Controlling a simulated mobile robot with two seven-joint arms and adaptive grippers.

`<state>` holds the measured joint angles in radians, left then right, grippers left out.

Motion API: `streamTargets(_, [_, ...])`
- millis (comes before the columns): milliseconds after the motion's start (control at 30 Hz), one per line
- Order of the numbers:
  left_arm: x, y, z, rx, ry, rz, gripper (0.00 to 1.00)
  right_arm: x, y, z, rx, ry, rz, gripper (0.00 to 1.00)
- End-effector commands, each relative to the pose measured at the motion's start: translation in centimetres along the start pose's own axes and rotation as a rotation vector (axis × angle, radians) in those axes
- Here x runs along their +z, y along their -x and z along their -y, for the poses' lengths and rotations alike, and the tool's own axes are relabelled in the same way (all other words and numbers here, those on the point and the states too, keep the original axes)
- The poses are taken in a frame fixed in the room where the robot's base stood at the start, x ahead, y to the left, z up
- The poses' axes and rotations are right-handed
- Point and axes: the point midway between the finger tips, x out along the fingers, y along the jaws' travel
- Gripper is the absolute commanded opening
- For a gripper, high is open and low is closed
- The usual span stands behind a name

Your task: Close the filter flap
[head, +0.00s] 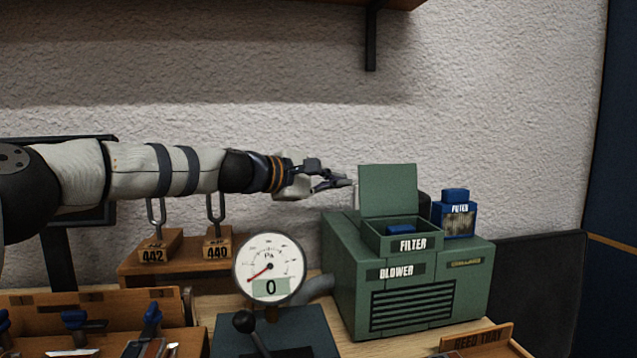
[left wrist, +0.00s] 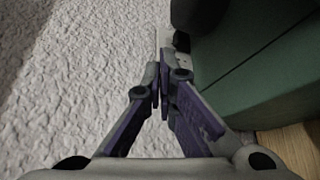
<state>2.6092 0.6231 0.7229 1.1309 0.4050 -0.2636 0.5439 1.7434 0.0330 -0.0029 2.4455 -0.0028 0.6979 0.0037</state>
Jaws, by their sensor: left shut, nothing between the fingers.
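The filter flap (head: 388,190) is a green panel standing upright, open, at the back of the box labelled FILTER (head: 400,243). This box sits on top of the green blower (head: 345,265), and something blue (head: 400,229) shows inside it. My left gripper (head: 345,183) is shut and empty, just left of the raised flap and near its height. I cannot tell whether it touches the flap. In the left wrist view its fingers (left wrist: 160,75) are together, with the wall on the left and a green surface on the right. My right gripper is not in view.
A blue filter jar (head: 455,217) stands on the blower, right of the box. A round gauge (head: 269,268) reading 0 and a lever (head: 244,322) stand in front left. Tagged wooden blocks (head: 160,248) are below my left arm. A shelf bracket (head: 371,40) hangs above.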

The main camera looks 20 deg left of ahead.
Motion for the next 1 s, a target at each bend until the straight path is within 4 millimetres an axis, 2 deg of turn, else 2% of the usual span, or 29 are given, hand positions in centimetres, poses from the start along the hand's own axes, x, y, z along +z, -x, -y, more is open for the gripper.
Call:
streamTargets(67, [0.0,-1.6,0.2,-0.002,-0.002,0.000,0.00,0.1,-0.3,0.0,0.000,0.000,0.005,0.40])
streamTargets(200, [2.4,-0.3,-0.6,0.005,-0.002,0.004,0.00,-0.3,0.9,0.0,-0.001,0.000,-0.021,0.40])
streamTargets(400, [3.9,0.1,-0.3,0.004,-0.002,0.002,0.00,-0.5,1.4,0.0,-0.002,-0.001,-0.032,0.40])
streamTargets(767, [3.8,0.0,-0.1,0.002,-0.001,0.000,0.00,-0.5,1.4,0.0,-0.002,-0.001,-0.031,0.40])
streamTargets(1000, [3.6,-0.5,-0.3,-0.001,-0.001,-0.001,0.00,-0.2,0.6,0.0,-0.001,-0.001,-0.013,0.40])
